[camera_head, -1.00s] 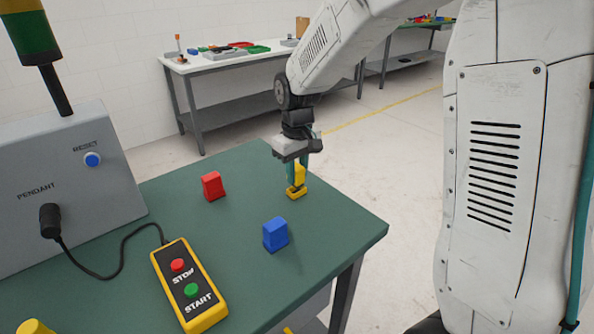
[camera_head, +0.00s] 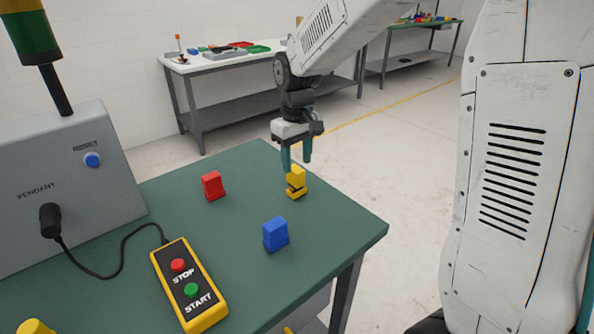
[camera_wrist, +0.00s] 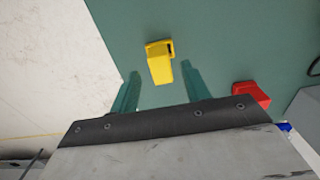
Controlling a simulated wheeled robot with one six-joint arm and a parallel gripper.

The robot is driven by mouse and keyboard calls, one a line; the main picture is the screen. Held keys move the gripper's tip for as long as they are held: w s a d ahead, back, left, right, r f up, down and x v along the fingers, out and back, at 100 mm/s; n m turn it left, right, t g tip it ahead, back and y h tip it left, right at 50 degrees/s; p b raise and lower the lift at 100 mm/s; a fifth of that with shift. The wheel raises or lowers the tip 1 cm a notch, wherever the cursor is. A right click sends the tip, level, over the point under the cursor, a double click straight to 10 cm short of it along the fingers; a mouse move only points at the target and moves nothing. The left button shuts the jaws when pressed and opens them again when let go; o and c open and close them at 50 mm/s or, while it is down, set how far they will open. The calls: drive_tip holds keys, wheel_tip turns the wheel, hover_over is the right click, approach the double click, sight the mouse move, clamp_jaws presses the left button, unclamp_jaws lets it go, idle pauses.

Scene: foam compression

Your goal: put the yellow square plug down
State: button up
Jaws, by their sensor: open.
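The yellow square plug (camera_head: 297,182) stands on the green tabletop (camera_head: 232,245) near its far right edge. In the wrist view the yellow plug (camera_wrist: 160,62) lies ahead of and between the two teal fingers. My gripper (camera_head: 296,162) is open and above the plug, with its fingers apart. The open gripper also shows in the wrist view (camera_wrist: 158,85). Nothing is held between the fingers, and the plug rests on the table by itself.
A red block (camera_head: 213,186) stands left of the plug and a blue block (camera_head: 275,234) stands in front of it. A yellow STOP/START pendant (camera_head: 190,285) lies at the front left, cabled to a grey box (camera_head: 60,185). Bare tabletop lies between them.

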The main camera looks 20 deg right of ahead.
sight(297, 169)
wheel_tip(297, 169, up, 8)
drive_tip(key=f, duration=0.1)
drive_tip(key=s+d+r+m, duration=0.1)
drive_tip(key=s+r, duration=0.3)
drive_tip(key=s, duration=0.5)
drive_tip(key=s+d+f+m, duration=0.1)
drive_tip(key=s, duration=0.9)
drive_tip(key=s+d+f+m+t, duration=0.1)
drive_tip(key=s+f, duration=0.1)
drive_tip(key=s, duration=0.9)
drive_tip(key=shift+m, duration=0.3)
